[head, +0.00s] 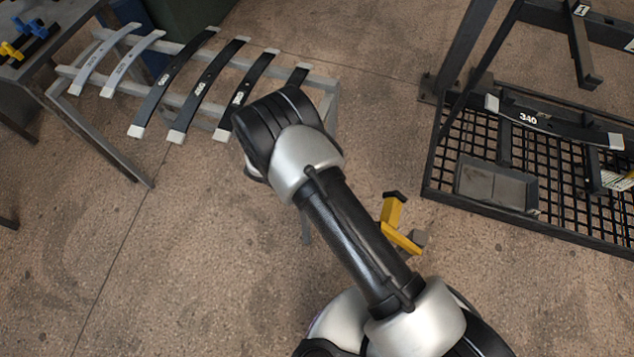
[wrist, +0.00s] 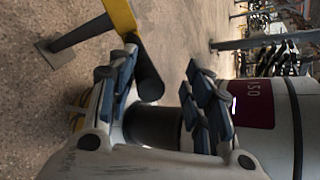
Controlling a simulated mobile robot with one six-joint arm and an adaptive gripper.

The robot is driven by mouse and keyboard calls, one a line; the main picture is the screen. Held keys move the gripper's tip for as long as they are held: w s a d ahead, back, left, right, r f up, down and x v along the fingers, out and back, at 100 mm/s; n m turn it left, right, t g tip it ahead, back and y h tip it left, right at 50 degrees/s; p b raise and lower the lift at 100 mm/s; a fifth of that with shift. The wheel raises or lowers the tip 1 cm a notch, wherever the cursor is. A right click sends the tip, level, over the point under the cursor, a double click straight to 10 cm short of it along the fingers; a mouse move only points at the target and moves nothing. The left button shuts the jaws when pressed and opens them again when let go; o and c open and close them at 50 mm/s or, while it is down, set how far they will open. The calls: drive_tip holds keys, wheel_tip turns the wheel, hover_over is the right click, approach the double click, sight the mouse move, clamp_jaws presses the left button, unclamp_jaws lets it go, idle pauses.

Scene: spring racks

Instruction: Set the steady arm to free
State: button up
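The steady arm appears to be the yellow bar (head: 393,212) with a black end, beside my forearm in the head view. In the head view my arm hides the gripper and part of the steady arm.
A grey rack (head: 318,80) holds several curved springs at the upper left. A black mesh stand (head: 440,150) on the right carries a spring marked 340 (head: 550,122) and a grey tray (head: 497,184). A table stands at the far left. The floor at lower left is clear.

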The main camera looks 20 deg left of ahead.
drive_tip(key=d+r+v, duration=0.1)
drive_tip(key=r+v, duration=0.1)
drive_tip(key=v, duration=0.7)
drive_tip(key=d+r+v, duration=0.1)
drive_tip(key=r+v, duration=0.1)
drive_tip(key=v, duration=0.8)
drive_tip(key=shift+a, duration=0.15)
idle(1.0)
drive_tip(key=shift+r, duration=0.1)
idle(0.4)
